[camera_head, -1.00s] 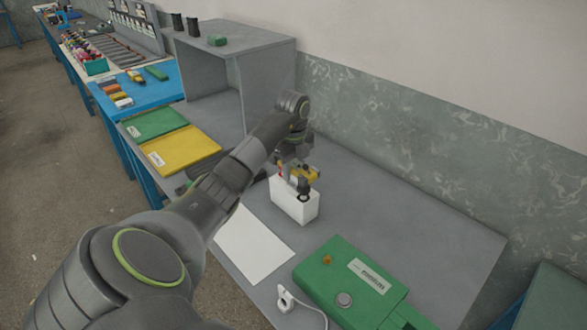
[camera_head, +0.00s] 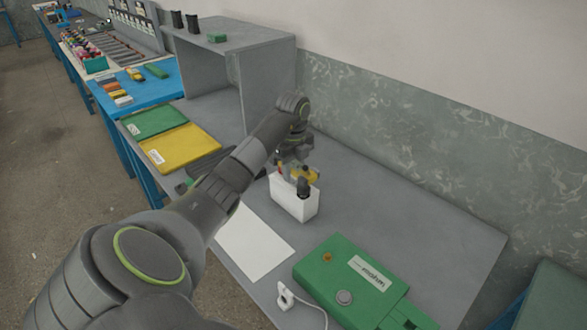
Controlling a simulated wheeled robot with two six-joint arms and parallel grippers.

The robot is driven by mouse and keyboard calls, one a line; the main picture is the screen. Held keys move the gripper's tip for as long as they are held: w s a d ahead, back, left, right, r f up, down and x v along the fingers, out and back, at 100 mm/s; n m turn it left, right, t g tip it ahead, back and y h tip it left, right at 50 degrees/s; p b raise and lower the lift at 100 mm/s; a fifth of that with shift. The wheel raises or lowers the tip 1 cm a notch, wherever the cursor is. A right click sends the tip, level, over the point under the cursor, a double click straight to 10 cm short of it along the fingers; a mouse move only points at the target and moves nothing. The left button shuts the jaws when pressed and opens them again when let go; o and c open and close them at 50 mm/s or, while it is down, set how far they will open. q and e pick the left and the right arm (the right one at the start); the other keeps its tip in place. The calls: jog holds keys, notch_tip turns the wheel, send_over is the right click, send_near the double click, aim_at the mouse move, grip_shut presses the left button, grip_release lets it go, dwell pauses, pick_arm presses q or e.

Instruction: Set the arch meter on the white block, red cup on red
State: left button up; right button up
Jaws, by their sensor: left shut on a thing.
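The white block (camera_head: 294,204) stands upright on the grey table, right of my left arm. The arch meter (camera_head: 304,174), with a yellow body, is at the top of the block. A dark cup-like end (camera_head: 303,188) of it hangs at the block's near right top edge, and a small red part (camera_head: 279,170) shows at the left. My left gripper (camera_head: 297,160) is shut on the arch meter from above and partly hides it. I cannot tell whether the meter touches the block or which cup meets red. My right gripper is not in view.
A white sheet (camera_head: 254,244) lies in front of the block. A green box (camera_head: 345,285) with a knob and a white clip (camera_head: 287,296) lie at the near right. Green (camera_head: 154,122) and yellow (camera_head: 180,147) trays and a grey shelf (camera_head: 240,50) stand behind. The table's right side is clear.

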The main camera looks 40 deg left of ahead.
aim_at(293, 164)
pick_arm(q)
jog(key=shift+f+b, duration=0.3)
jog(key=shift+f, duration=0.25)
jog(key=o, duration=1.3)
jog(key=shift+r, duration=0.1)
jog(key=shift+c, duration=0.2)
jog(key=shift+r, duration=0.45)
notch_tip(293, 164, up, 2)
jog(key=shift+r, duration=0.25)
notch_tip(293, 164, up, 14)
jog(key=p, duration=1.3)
jog(key=shift+s, duration=0.1)
